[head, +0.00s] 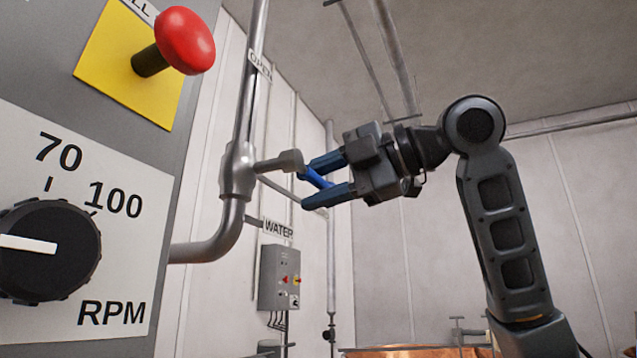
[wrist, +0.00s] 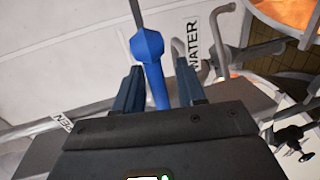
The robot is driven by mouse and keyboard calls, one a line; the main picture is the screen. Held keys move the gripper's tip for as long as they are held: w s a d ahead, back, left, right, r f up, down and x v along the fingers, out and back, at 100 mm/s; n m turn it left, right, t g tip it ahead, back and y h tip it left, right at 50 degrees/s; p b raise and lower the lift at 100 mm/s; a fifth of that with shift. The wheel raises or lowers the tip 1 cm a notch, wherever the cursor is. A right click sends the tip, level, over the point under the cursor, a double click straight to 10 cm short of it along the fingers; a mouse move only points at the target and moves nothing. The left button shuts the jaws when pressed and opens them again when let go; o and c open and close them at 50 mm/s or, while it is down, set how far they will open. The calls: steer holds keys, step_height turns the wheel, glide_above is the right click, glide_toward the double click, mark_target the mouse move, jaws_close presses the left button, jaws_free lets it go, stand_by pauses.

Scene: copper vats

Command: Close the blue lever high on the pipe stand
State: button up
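The blue lever (head: 316,178) sits at the end of a short grey stem on the valve of the grey pipe stand (head: 238,170). My gripper (head: 306,182) reaches it from the right in the head view, with one finger above and one below. In the wrist view the lever (wrist: 155,72) stands between the two fingers of my gripper (wrist: 160,80), with a gap showing beside it. The fingers are apart and do not visibly clamp the lever. Part of the lever is hidden behind the fingers in the head view.
An OPEN label (head: 260,64) is high on the pipe and a WATER label (head: 278,229) lower down. A grey control panel with a red button (head: 188,41) and a black RPM knob (head: 48,248) fills the left. A grey wall box (head: 280,277) and a copper vat (head: 415,351) are below.

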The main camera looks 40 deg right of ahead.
steer(key=b+v, duration=0.1)
steer(key=v, duration=0.6)
steer(key=shift+s, duration=0.35)
steer(key=shift+d, duration=0.15)
stand_by(0.3)
